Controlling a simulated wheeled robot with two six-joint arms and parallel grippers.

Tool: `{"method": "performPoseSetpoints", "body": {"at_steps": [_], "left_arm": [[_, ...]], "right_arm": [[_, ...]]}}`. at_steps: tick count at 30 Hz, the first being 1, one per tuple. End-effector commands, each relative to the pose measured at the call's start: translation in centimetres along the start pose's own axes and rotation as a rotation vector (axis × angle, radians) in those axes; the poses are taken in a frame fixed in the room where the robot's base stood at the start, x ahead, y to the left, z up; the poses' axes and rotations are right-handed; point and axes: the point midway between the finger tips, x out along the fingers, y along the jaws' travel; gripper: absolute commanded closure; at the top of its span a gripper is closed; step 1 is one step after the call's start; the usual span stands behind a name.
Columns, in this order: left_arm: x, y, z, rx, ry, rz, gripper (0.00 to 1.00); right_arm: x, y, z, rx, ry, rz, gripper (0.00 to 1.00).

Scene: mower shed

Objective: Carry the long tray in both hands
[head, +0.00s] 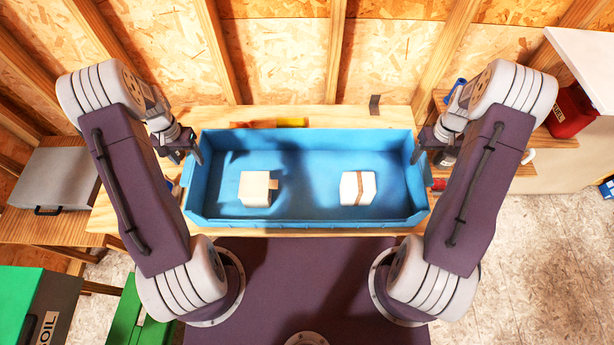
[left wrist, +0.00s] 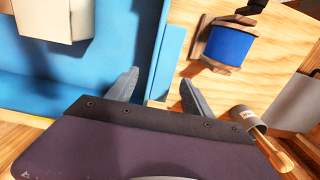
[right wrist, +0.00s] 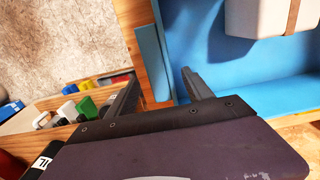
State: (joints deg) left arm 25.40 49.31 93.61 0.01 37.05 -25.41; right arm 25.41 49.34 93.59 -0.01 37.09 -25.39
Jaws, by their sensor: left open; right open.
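The long tray (head: 300,212) is blue and sits on the wooden bench in the head view. It holds a cream box (head: 255,188) on the left and a white box with a brown band (head: 357,188) on the right. My left gripper (head: 188,155) is at the tray's left end wall; in the left wrist view its open fingers (left wrist: 155,92) stand on either side of that wall (left wrist: 157,50). My right gripper (head: 427,155) is at the right end wall; in the right wrist view its open fingers (right wrist: 160,95) straddle that wall (right wrist: 172,45). Neither is closed on the tray.
A yellow-handled tool (head: 290,122) lies on the bench behind the tray. A red container (head: 572,110) stands at the right. Green boxes (head: 40,300) are at the lower left.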

Motion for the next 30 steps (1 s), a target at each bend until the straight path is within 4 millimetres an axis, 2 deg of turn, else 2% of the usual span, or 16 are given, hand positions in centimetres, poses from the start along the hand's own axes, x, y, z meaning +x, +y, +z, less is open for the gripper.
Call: {"method": "performPoseSetpoints", "body": {"at_steps": [3,6,17,23,24,30], "left_arm": [[1.6,0.0,0.0,0.000,-0.002,0.001,0.40],[2.4,0.0,0.0,0.000,0.000,0.000,0.40],[2.8,0.0,0.0,0.000,0.001,0.000,0.40],[2.8,0.0,0.0,0.000,0.001,0.000,0.96],[2.8,0.0,0.0,0.000,0.001,0.000,1.00],[2.8,0.0,0.0,0.000,0.001,-0.001,1.00]], "right_arm": [[1.6,0.0,0.0,0.000,-0.002,-0.001,0.40],[2.4,0.0,0.0,0.000,-0.001,0.000,0.40],[2.8,0.0,0.0,0.000,0.000,0.000,0.40],[2.8,0.0,0.0,0.000,0.000,0.000,0.96],[2.8,0.0,0.0,0.000,0.000,0.000,1.00],[2.8,0.0,0.0,0.000,0.000,0.000,1.00]]}}
